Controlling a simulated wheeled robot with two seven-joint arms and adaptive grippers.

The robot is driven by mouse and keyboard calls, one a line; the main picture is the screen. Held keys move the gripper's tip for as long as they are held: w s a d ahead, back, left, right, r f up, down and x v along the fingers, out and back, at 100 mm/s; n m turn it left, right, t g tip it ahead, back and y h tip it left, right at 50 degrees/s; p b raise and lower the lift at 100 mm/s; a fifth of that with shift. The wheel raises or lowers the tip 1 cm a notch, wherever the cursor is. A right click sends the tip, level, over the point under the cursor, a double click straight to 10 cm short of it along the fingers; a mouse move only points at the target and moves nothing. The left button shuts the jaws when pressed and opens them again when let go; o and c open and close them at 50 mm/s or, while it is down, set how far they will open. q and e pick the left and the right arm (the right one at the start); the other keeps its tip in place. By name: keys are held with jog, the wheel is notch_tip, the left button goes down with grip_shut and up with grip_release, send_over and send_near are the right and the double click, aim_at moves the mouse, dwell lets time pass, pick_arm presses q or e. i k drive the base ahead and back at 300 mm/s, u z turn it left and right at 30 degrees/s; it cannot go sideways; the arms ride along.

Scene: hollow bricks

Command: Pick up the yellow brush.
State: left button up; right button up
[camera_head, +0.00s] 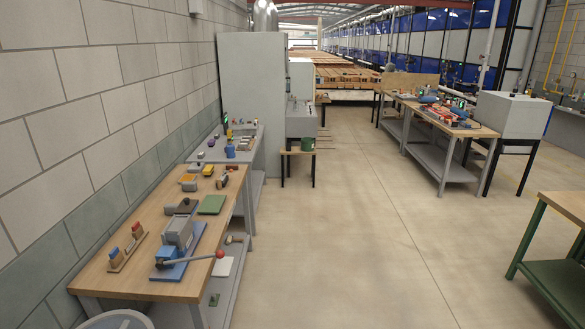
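A small yellow object (208,170) lies toward the far end of the wooden-topped bench (150,255) at the left. It may be the yellow brush, but it is too small to tell. A yellow-orange item (188,178) lies just to its left, and its kind is also unclear. Neither of my grippers is in view, and nothing is seen touching these objects.
The bench also holds a grey device on a blue base (180,268), a red-knobbed lever (219,254) and a green plate (211,205). A block wall borders it at left. Open floor (345,230) lies to the right, with a green-framed table (565,207) beyond.

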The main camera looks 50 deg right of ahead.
aim_at(207, 172)
jog(key=z, duration=1.9)
jog(key=i, duration=5.15)
jog(key=u, duration=0.9)
